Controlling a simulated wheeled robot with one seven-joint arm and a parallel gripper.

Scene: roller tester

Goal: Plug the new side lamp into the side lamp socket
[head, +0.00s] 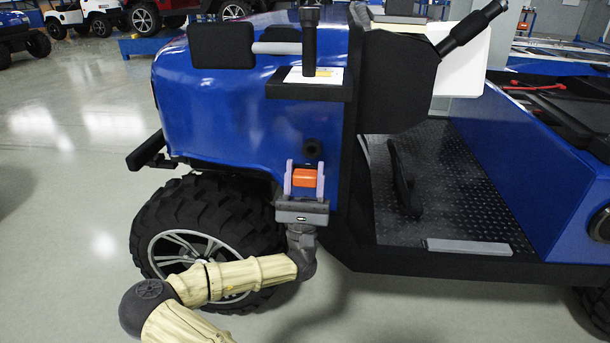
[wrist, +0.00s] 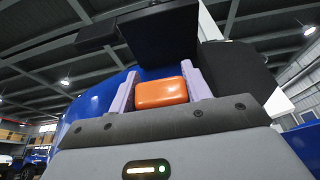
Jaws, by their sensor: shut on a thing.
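The new side lamp is an orange block (head: 304,178). It also shows in the wrist view (wrist: 161,93). My gripper (head: 304,172) is shut on it, with one lilac finger on each side, and holds it upright in front of the blue side panel of the vehicle (head: 240,140). In the wrist view my gripper (wrist: 160,90) has both fingers against the lamp's sides. A dark round opening (head: 312,149) in the panel, perhaps the side lamp socket, shows just above the lamp and slightly right. I cannot tell the gap between lamp and panel.
A black shelf with a white card (head: 314,76) juts out above the gripper. The front wheel (head: 205,240) is below left, close to my arm. The footwell (head: 450,180) opens to the right. The floor at left is clear.

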